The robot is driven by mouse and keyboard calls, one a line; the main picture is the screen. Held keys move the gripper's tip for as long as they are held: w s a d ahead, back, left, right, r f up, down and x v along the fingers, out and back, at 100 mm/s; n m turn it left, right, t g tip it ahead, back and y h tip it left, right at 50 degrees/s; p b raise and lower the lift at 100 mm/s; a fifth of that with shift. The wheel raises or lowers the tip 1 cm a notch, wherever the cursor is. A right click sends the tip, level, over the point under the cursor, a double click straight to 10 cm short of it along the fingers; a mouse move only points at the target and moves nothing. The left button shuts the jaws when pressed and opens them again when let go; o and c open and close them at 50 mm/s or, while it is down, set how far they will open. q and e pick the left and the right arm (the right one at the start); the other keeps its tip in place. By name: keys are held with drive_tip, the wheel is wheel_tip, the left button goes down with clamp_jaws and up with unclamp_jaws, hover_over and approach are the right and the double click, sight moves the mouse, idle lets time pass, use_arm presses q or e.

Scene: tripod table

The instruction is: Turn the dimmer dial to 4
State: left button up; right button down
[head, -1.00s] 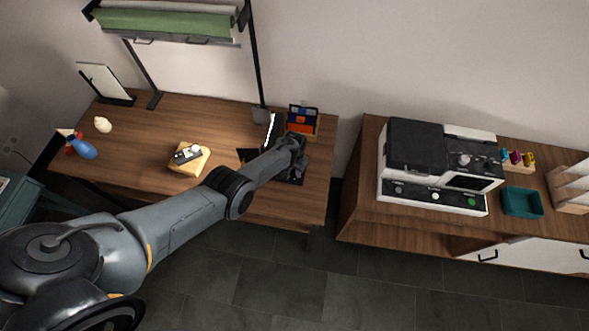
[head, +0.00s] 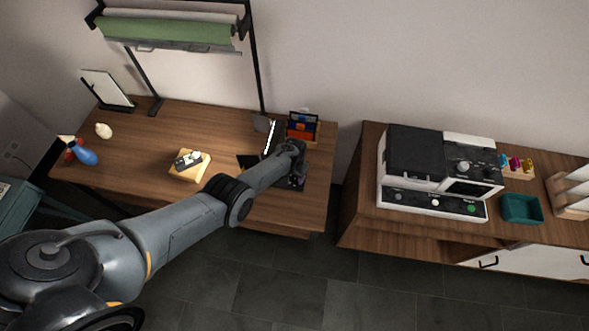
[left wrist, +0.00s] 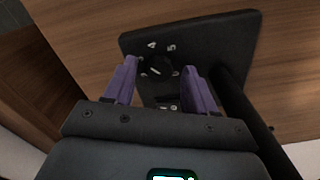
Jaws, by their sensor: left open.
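The dimmer dial (left wrist: 158,66) is a dark round knob on a black base plate (left wrist: 215,45), in the left wrist view. White numerals 4 and 5 show beside it; other marks are partly covered or too small to read. A short white mark shows on the knob, but I cannot tell which number it points to. My left gripper (left wrist: 160,68) is open, its two purple fingers on either side of the dial; I cannot tell whether they touch it. In the head view, my left gripper (head: 297,172) is over the base at the desk's right end and hides the dial.
The wooden desk (head: 130,160) holds a small control box (head: 188,160) on a wooden block, and an organiser (head: 302,127) just behind my gripper. A black post (left wrist: 240,95) stands close to the right finger.

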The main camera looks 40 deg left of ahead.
sight(294, 178)
use_arm(q)
wheel_tip(294, 178, up, 10)
drive_tip(key=p, duration=0.6)
drive_tip(key=shift+r, duration=0.2)
